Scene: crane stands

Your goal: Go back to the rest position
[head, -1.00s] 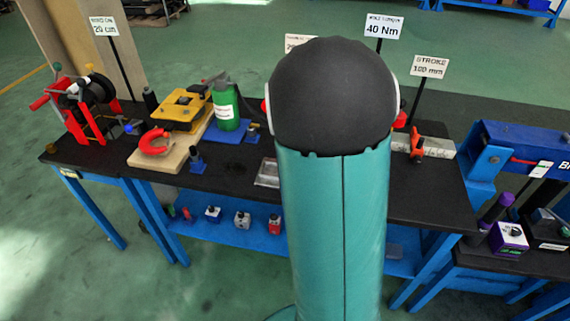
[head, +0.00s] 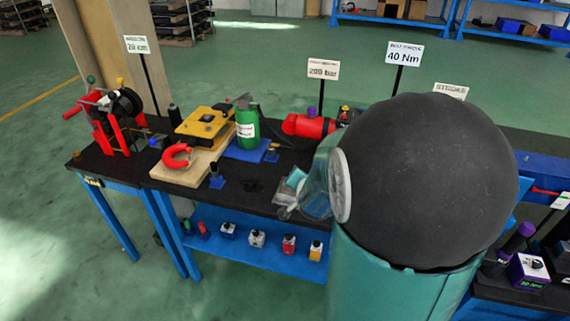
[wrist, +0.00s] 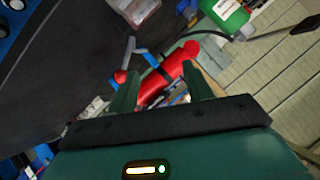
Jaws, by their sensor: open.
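My gripper (wrist: 160,84) shows in the wrist view with its two green fingers spread apart and nothing held between them. A red cylinder (wrist: 168,80) with a dark band appears beyond the fingers, in line with the gap; the distance is unclear. In the head view my arm's large black joint and teal column fill the right centre, with a paler arm link reaching left over the bench.
The black-topped bench (head: 110,165) carries a red reel stand (head: 108,125), a yellow block (head: 205,125), a green bottle (head: 247,128) and a red cylinder (head: 308,126). Several small boxes sit on the blue lower shelf (head: 225,262). Green floor (head: 60,250) is open at left.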

